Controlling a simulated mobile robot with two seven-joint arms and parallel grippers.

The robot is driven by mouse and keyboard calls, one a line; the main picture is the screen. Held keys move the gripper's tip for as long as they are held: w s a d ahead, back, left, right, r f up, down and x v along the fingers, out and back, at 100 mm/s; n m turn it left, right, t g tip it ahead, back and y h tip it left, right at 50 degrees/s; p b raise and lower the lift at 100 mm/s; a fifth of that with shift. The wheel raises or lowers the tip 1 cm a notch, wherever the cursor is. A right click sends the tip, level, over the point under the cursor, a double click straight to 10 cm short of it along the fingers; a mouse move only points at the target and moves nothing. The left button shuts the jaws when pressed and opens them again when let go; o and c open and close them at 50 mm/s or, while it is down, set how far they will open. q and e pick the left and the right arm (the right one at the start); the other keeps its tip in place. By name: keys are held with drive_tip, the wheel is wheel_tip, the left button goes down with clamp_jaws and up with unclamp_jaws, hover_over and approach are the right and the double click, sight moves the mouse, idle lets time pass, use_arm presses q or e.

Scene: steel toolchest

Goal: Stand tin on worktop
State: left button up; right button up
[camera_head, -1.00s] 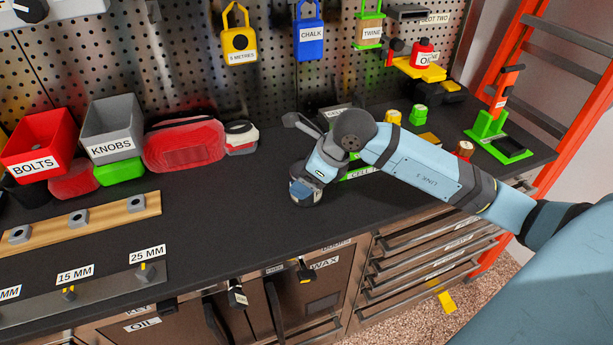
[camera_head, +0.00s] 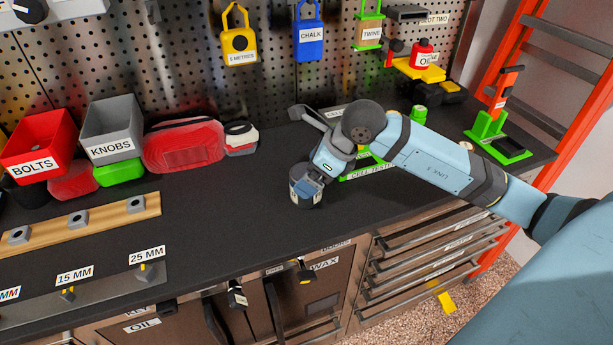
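A small dark round tin (camera_head: 299,193) with a greyish band stands upright on the dark worktop (camera_head: 235,215), in the middle of the picture near its front part. My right gripper (camera_head: 312,180) reaches down at the tin from the upper right. One fingertip shows against the tin's right side. The other finger is hidden, so I cannot tell whether the gripper grips the tin or stands open around it. My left gripper is not in view.
A green-edged cell tester (camera_head: 368,172) lies just right of the tin, partly under my arm. Red (camera_head: 40,145) and grey (camera_head: 110,130) bins and a red case (camera_head: 184,146) stand at the back left. The worktop left of the tin is clear.

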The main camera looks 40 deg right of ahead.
drive_tip(key=v, duration=0.9)
drive_tip(key=shift+r, duration=0.15)
drive_tip(key=shift+s, duration=0.15)
